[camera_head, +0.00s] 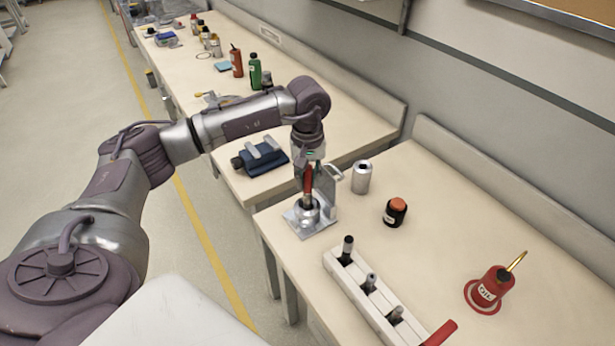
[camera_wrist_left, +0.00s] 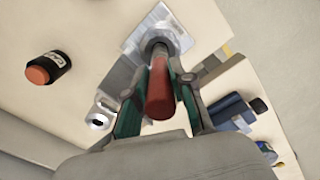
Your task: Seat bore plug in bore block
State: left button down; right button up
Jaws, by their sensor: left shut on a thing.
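The bore plug has a red handle (camera_head: 308,180), which also shows in the left wrist view (camera_wrist_left: 160,92). My left gripper (camera_head: 307,172) is shut on this handle and holds it roughly upright. The bore block (camera_head: 312,216) is a round silvery metal body on a square plate at the bench's near left corner; it also shows in the wrist view (camera_wrist_left: 135,42). The plug's lower end is at the top of the block's round opening. How deep it sits in the bore cannot be told. My right gripper is not in view.
A white rack (camera_head: 342,276) with several dark and metal pegs stands in front. A silver can (camera_head: 361,177), an orange-capped black jar (camera_head: 396,212) and a red oil can (camera_head: 488,288) stand to the right. A blue vise (camera_head: 262,160) is on the bench behind.

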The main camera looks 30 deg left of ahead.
aim_at(308, 190)
pick_arm(q)
jog(key=shift+f+b, duration=1.65)
jog(key=shift+f, duration=0.4)
jog(key=c, duration=0.9)
grip_release()
notch_tip(308, 190, up, 12)
jog(key=shift+r, duration=0.1)
